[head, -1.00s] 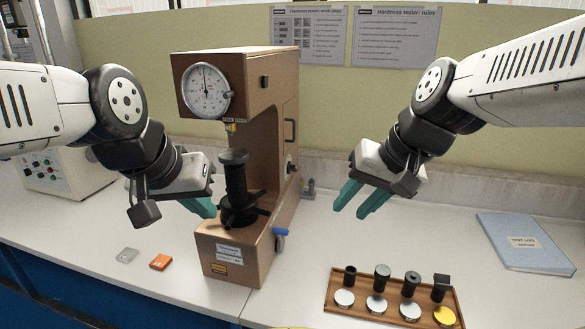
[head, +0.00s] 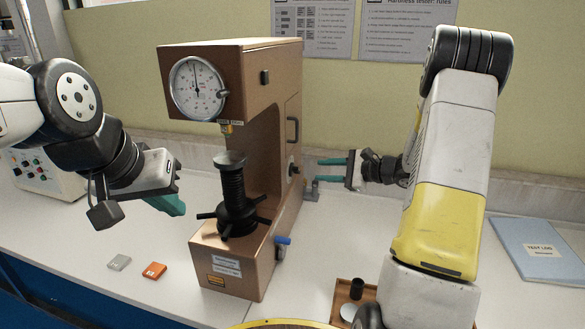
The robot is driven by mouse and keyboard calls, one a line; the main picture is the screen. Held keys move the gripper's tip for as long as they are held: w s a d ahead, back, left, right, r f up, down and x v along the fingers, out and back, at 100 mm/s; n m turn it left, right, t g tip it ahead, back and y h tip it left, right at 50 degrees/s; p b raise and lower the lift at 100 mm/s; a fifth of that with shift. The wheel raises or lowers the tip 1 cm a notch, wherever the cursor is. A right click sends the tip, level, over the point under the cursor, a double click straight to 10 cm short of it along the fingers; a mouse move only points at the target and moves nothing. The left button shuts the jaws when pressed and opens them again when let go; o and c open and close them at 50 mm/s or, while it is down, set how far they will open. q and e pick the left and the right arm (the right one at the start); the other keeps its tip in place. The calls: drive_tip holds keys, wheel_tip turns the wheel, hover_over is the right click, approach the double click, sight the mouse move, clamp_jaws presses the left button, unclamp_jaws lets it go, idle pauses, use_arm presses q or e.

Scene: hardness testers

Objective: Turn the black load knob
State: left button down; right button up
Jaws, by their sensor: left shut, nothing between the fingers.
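The hardness tester (head: 230,60) is a brown cabinet with a round dial and a black ribbed spindle. A small dark load knob (head: 293,169) with a pale centre sits on its right side, below a black handle. My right gripper (head: 318,170) is to the right of the knob. Its two teal fingers are spread, point left toward the tester's side and hold nothing; a gap to the knob shows. My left gripper (head: 180,206) is shut and empty, left of the spindle.
A grey block (head: 119,262) and an orange block (head: 154,271) lie front left. My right arm partly hides a wooden tray (head: 342,297). A blue folder (head: 540,248) lies right.

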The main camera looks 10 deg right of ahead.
sight(299, 170)
drive_tip(key=x, duration=0.7)
drive_tip(key=shift+w+a, duration=0.15)
drive_tip(key=shift+a, duration=0.1)
clamp_jaws()
